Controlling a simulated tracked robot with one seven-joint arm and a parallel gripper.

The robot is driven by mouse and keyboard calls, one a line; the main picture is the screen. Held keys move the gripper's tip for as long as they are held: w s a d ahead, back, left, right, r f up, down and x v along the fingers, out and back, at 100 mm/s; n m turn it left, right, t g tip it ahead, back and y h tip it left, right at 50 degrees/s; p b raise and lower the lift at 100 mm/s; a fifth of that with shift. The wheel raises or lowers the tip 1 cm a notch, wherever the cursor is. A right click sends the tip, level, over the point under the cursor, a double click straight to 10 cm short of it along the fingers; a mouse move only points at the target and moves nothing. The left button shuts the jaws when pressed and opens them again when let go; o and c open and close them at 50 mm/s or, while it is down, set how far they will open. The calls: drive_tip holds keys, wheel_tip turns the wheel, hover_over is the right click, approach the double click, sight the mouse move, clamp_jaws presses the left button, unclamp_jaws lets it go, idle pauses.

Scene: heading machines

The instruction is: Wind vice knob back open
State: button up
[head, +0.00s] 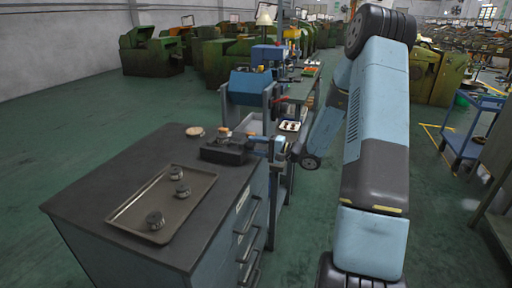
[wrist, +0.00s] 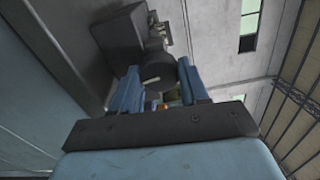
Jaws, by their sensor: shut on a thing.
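The vice (head: 224,151) is a low dark block on the right rear part of the grey cabinet top. My gripper (head: 272,148) reaches it from the right, at the cabinet's edge. In the wrist view my gripper (wrist: 160,88) has its two blue fingers on either side of a dark round knob (wrist: 157,70) with a pale mark, and it is shut on it. The vice body (wrist: 118,40) shows behind the knob as a dark grey block. In the head view the knob is mostly hidden by the gripper.
A shallow tray (head: 122,218) with several dark round parts lies on the cabinet top (head: 85,200). A small tan disc (head: 194,131) lies behind it. A blue machine (head: 250,86) and bench stand behind the vice. A blue trolley (head: 466,135) is at right.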

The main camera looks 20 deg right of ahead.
drive_tip(key=o, duration=1.1)
drive_tip(key=shift+f, duration=0.15)
drive_tip(key=shift+c, duration=0.2)
drive_tip(key=v, duration=1.4)
drive_tip(key=shift+a, duration=0.1)
